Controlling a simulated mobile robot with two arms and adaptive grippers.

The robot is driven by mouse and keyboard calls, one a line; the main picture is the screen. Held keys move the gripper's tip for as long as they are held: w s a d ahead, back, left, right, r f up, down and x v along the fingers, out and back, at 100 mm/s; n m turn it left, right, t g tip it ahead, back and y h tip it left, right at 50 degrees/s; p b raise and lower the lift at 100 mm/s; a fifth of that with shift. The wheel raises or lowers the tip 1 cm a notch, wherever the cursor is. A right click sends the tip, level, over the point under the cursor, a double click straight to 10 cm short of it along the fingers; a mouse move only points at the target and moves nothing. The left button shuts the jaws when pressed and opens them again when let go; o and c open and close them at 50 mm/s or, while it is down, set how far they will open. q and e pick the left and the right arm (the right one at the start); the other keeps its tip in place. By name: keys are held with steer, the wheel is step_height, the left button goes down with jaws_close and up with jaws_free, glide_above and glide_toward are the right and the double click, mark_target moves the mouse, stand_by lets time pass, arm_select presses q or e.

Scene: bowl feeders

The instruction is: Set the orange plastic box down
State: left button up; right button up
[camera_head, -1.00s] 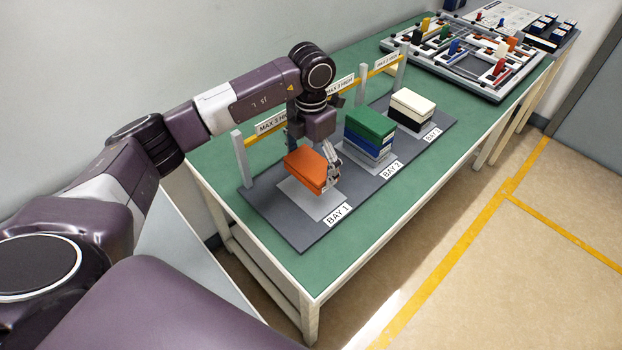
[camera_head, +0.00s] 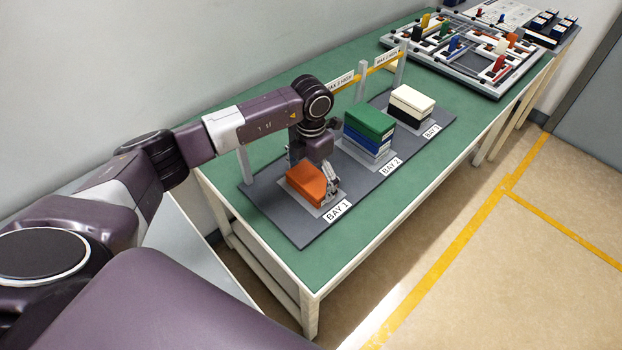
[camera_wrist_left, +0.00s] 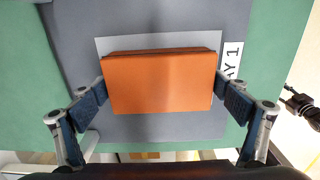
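The orange plastic box (camera_head: 307,183) is at the light grey pad (camera_head: 330,205) of the bay labelled BAY 1 (camera_head: 338,211). My left gripper (camera_head: 313,178) is over the box from above, with one finger showing at its right side. In the left wrist view the orange box (camera_wrist_left: 160,83) lies between the two fingers of my left gripper (camera_wrist_left: 160,98), which touch its left and right ends. The pad (camera_wrist_left: 120,43) shows behind the box. I cannot tell whether the box's underside touches the pad.
The farther bay holds a white box (camera_head: 412,100) on a black one. A yellow rail (camera_head: 378,66) on grey posts runs behind the bays. A parts board (camera_head: 465,50) stands farther back.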

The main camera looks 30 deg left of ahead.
mark_target(311, 178)
arm_select(q)
steer(key=shift+o, duration=0.4)
steer(key=shift+r, duration=0.3)
step_height(311, 178, up, 12)
steer(key=b, duration=0.2)
steer(key=shift+b, duration=0.3)
steer(key=shift+f, duration=0.15)
